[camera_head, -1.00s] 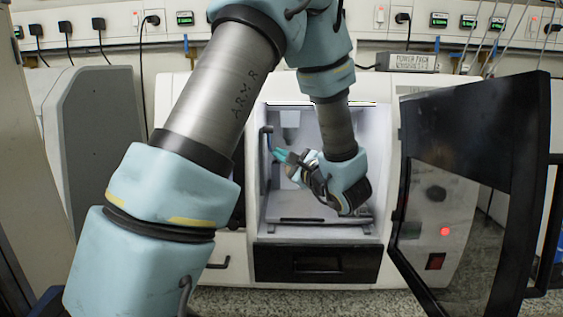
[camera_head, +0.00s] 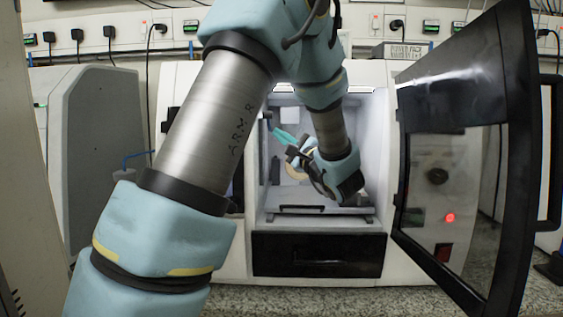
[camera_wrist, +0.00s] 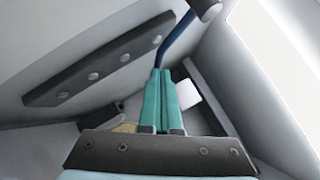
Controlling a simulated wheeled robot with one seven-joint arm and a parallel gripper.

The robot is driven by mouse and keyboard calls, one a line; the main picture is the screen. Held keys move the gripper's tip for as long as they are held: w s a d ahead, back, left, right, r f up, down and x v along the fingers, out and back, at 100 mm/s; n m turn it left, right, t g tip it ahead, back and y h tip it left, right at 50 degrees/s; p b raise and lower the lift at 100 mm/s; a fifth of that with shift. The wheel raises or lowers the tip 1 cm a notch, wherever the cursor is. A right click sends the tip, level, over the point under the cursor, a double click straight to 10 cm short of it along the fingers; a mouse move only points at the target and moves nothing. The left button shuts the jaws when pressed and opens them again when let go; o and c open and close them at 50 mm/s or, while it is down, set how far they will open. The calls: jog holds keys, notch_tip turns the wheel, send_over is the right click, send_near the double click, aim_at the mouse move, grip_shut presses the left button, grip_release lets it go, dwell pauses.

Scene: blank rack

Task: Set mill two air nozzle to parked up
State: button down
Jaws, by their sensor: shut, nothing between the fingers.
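The air nozzle shows in the wrist view as a blue tube (camera_wrist: 178,36) with a dark grey end piece, angled up and to the right just past my fingertips. In the head view its dark end (camera_head: 267,115) is small, at the upper left inside the open mill (camera_head: 222,275). My gripper (camera_head: 276,130) reaches into the chamber, its teal fingers pointing up and left at the nozzle. In the wrist view my gripper (camera_wrist: 160,72) has its fingers pressed together, empty. The tips overlap the tube's lower end; I cannot tell whether they touch.
The mill's dark-framed door (camera_head: 520,150) stands open on the right. A dark bar with round bolts (camera_wrist: 95,72) runs along the chamber wall. A dark table (camera_head: 318,209) spans the chamber floor. A grey machine (camera_head: 95,160) stands to the left.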

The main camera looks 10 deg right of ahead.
jog(key=shift+w+d+r+n+t+y+b, duration=0.1)
jog(key=shift+w+r+n+t+y+b, duration=0.4)
jog(key=shift+b, duration=1.25)
jog(key=shift+w+r+n+g+y+b, duration=0.1)
jog(key=shift+w+r+n+y+b, duration=0.35)
jog(key=shift+r+b, duration=1)
jog(key=shift+w+d+r+n+t+y+b, duration=0.25)
jog(key=shift+r+n+y+b, duration=0.4)
jog(key=shift+b, duration=1.4)
jog(key=shift+s+a+f, duration=0.1)
jog(key=shift+a, duration=0.05)
